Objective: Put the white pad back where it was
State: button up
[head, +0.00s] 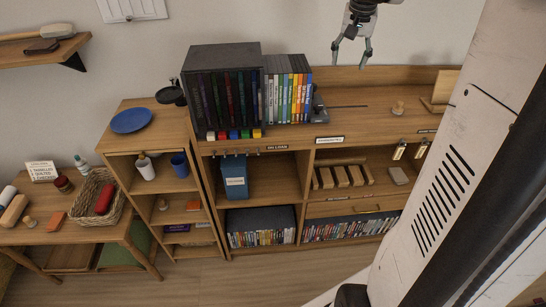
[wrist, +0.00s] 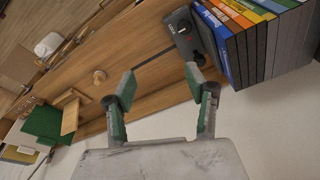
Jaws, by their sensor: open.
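My gripper (head: 350,54) is open and empty, above the cabinet top near the wall. In the wrist view its two fingers (wrist: 160,84) are spread apart with nothing between them. I cannot pick out the white pad for certain. A small whitish object (wrist: 47,45) shows at the upper left of the wrist view, too small to identify. A row of wooden blocks (head: 340,177) and a grey pad-like block (head: 398,175) lie in the right shelf compartment.
A wooden knob (head: 398,108) and stand (head: 440,88) are farther right. The cabinet top between bookend and knob is mostly clear. A wicker basket (head: 83,203) is far left.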

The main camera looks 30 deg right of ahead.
jog(key=s+a+n+t, duration=0.15)
jog(key=s+a, duration=0.25)
jog(key=a, duration=0.6)
jog(key=s+a+n+t, duration=0.1)
jog(key=s+a+n, duration=0.25)
jog(key=a, duration=0.75)
jog(key=s+a+f+n+t+y, duration=0.1)
jog(key=s+a+f+n+t, duration=0.1)
jog(key=s+a+f, duration=0.4)
jog(key=s+a+n, duration=0.1)
jog(key=s+a, duration=0.4)
jog(key=a, duration=0.1)
jog(key=shift+s+a+f+n, duration=0.2)
jog(key=shift+s+a+n, duration=0.05)
jog(key=shift+a+n, duration=0.05)
jog(key=shift+t, duration=0.25)
jog(key=shift+f+b, duration=0.9)
jog(key=shift+f, duration=0.05)
